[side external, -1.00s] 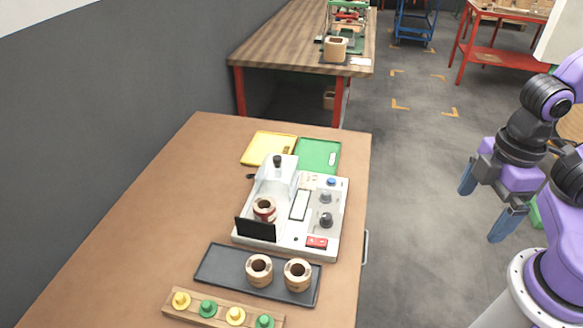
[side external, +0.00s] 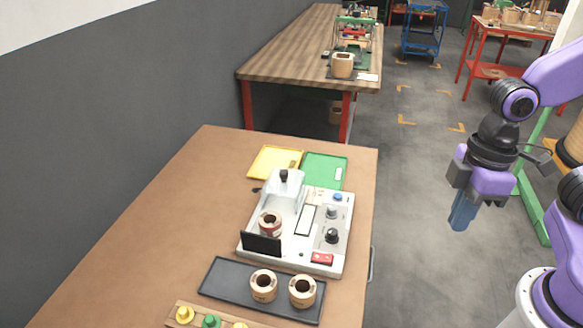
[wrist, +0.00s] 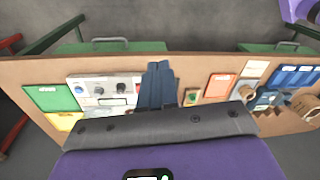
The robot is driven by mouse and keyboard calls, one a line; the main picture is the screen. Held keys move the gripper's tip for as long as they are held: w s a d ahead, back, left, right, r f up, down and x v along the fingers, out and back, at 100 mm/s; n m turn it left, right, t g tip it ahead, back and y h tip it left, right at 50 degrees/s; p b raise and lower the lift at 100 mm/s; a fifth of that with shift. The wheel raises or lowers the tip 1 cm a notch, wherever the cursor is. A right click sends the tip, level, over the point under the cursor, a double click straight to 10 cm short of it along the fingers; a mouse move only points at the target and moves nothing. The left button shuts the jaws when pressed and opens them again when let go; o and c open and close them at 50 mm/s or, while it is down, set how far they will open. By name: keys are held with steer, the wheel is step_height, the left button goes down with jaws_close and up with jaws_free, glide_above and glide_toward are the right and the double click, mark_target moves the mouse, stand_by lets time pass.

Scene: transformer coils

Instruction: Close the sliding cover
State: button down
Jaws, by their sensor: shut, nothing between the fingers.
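The sliding cover (side external: 283,192) is a clear box with a black knob on top, at the far left of the white test machine (side external: 325,252). A coil with a red band (side external: 270,223) sits on the machine in front of the cover, behind a small black panel (side external: 261,243); the cover does not appear to be over it. My gripper (side external: 461,218) is shut and empty, off the table to the right, well apart from the cover. In the wrist view its blue fingers (wrist: 157,72) are together, with the machine (wrist: 103,90) to their left.
A black tray (side external: 225,280) with two coils stands in front of the machine, and a rack with coloured pegs (side external: 182,305) is at the front edge. Yellow (side external: 268,162) and green (side external: 322,170) trays lie behind. The table's left side (side external: 150,240) is clear.

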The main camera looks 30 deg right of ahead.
steer(key=w+a+m+y, duration=0.2)
steer(key=w+a, duration=0.3)
steer(key=w, duration=0.7)
steer(key=w+d+f+m+t+y, duration=0.2)
steer(key=w+d+f, duration=0.15)
steer(key=w, duration=1.05)
steer(key=w+d+f+m+t+y, duration=0.1)
steer(key=w+d+f+m+y, duration=0.2)
steer(key=w, duration=1.1)
steer(key=h, duration=0.1)
glide_toward(296, 176)
steer(key=w+a+f, duration=0.2)
steer(key=w+f, duration=0.1)
steer(key=shift+s+a, duration=0.2)
steer(key=shift+a, duration=0.7)
steer(key=shift+s+a+f, duration=0.1)
steer(key=shift+s+a, duration=0.2)
steer(key=shift+a, duration=0.6)
steer(key=shift+a, duration=0.1)
steer(key=s+a, duration=0.9)
steer(key=s, duration=0.1)
steer(key=shift+a, duration=0.4)
